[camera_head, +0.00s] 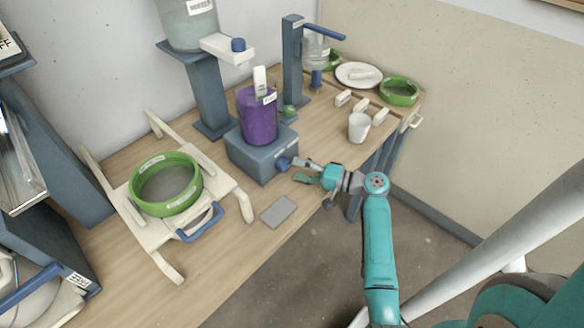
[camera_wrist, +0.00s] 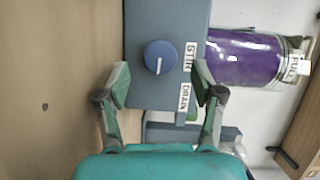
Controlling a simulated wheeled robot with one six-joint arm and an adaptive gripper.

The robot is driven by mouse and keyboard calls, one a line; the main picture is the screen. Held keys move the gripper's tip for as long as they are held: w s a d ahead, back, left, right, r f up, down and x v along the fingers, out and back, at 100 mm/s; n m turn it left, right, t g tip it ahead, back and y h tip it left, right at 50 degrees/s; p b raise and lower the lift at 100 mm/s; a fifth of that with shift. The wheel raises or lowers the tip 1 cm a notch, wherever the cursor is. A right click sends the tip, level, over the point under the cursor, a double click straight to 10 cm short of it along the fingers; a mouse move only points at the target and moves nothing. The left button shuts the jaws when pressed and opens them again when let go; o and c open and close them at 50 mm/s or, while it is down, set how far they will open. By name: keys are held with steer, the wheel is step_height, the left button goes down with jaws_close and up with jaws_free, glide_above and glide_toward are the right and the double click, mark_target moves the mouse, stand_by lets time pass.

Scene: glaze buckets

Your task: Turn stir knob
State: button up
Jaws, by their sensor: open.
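The stir knob (camera_wrist: 160,57) is a round blue dial with a white pointer mark, on the front of a blue-grey box beside the label STIR (camera_wrist: 189,57). In the head view the knob (camera_head: 283,164) sticks out of the front of the box (camera_head: 250,160). A purple bucket (camera_head: 258,118) stands on the box and also shows in the wrist view (camera_wrist: 240,58). My gripper (camera_wrist: 162,84) is open and empty. Its fingers point at the box front, one on each side of the knob's line, and appear short of it. In the head view my gripper (camera_head: 305,171) is close in front of the knob.
A label DRAIN (camera_wrist: 184,97) sits near STIR. A grey flat plate (camera_head: 278,211) lies on the table in front. A white cup (camera_head: 359,127) stands to the right. A white frame with a green-rimmed sieve (camera_head: 190,163) is at left. A blue-grey stand (camera_head: 293,70) rises behind.

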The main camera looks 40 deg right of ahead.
steer(key=v, duration=0.8)
steer(key=shift+s+d, duration=0.15)
steer(key=shift+s, duration=0.2)
stand_by(0.8)
